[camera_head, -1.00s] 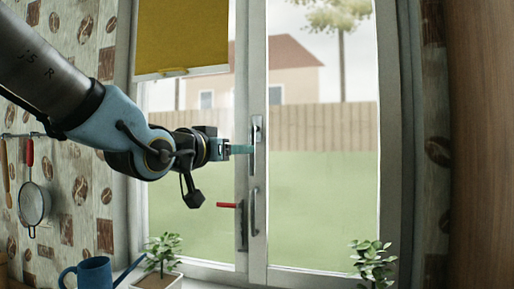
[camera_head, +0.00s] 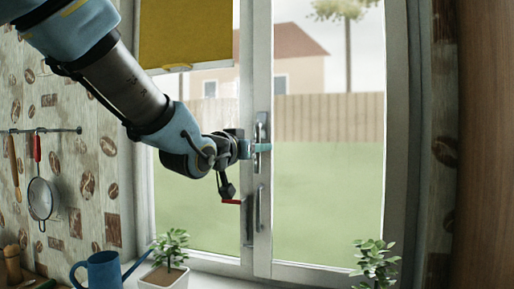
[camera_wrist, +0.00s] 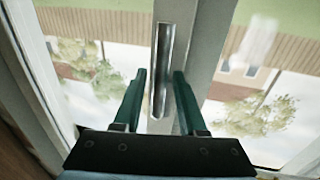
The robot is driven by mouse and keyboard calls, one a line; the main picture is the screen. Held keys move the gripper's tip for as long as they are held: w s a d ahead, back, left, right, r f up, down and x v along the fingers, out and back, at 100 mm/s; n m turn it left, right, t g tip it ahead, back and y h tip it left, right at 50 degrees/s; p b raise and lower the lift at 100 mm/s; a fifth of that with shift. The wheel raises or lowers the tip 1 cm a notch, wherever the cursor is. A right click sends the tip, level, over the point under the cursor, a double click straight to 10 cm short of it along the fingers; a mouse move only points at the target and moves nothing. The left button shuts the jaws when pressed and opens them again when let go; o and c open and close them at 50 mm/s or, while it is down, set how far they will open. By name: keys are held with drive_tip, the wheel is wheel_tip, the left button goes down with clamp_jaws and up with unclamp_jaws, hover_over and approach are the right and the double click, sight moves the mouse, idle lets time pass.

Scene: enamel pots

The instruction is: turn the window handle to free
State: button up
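The window handle (camera_head: 262,128) is a grey metal lever on a plate, on the middle upright of the white window; it stands about vertical. My gripper (camera_head: 264,147) is at the handle's lower part in the head view. In the wrist view my gripper (camera_wrist: 160,76) has its two green fingers apart, one on each side of the handle (camera_wrist: 158,85). Gaps show between fingers and handle, so it is open and not clamped.
A yellow blind (camera_head: 186,35) hangs upper left. Potted plants (camera_head: 165,275) (camera_head: 374,262) and a blue watering can (camera_head: 103,270) stand low near the sill. A strainer (camera_head: 41,198) hangs at left.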

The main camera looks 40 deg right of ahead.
clamp_jaws()
idle(1.1)
